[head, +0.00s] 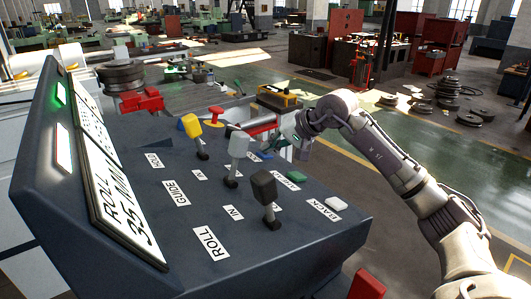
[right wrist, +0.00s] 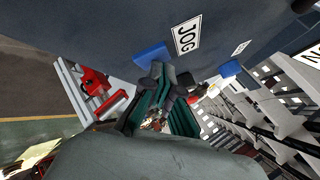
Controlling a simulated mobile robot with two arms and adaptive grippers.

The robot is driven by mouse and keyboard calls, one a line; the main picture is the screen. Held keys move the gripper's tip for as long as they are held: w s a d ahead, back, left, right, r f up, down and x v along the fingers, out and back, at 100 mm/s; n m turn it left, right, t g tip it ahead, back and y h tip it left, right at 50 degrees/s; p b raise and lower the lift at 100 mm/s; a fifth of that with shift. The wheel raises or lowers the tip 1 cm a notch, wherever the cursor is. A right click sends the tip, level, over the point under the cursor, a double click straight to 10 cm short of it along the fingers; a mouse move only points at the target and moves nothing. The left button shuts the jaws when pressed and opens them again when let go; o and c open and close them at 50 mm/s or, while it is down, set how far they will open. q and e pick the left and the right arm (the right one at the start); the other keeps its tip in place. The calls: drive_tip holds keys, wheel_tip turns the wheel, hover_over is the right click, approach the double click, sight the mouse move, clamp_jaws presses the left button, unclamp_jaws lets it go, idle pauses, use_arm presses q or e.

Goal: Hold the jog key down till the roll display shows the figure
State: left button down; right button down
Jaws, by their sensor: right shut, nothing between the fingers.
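The roll display (head: 122,190) on the console's tilted back panel reads ROLL and what looks like 35 MM. In the right wrist view a JOG label (right wrist: 187,37) lies beside a blue key (right wrist: 150,54); a second blue key (right wrist: 230,68) is farther right. My right gripper (head: 277,145) is shut and empty, low over the console's far edge. In the right wrist view its dark fingertips (right wrist: 162,72) are close to the blue key by the JOG label. I cannot tell whether they touch it or whether it is pressed. My left gripper is not in view.
The console top carries a yellow-knobbed lever (head: 191,126), a grey lever (head: 237,146) and a black lever (head: 264,187). A green lamp (head: 61,92) is lit. Open floor lies to the right.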

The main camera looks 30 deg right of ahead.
drive_tip(key=shift+d+r+p, duration=0.25)
drive_tip(key=shift+r+p, duration=0.25)
drive_tip(key=shift+r, duration=0.3)
drive_tip(key=shift+w, duration=0.1)
drive_tip(key=r+p, duration=0.1)
drive_tip(key=d+r+p, duration=0.1)
drive_tip(key=r, duration=0.1)
drive_tip(key=r+p, duration=0.1)
drive_tip(key=r, duration=0.1)
drive_tip(key=shift+d, duration=0.25)
drive_tip(key=shift+f, duration=0.15)
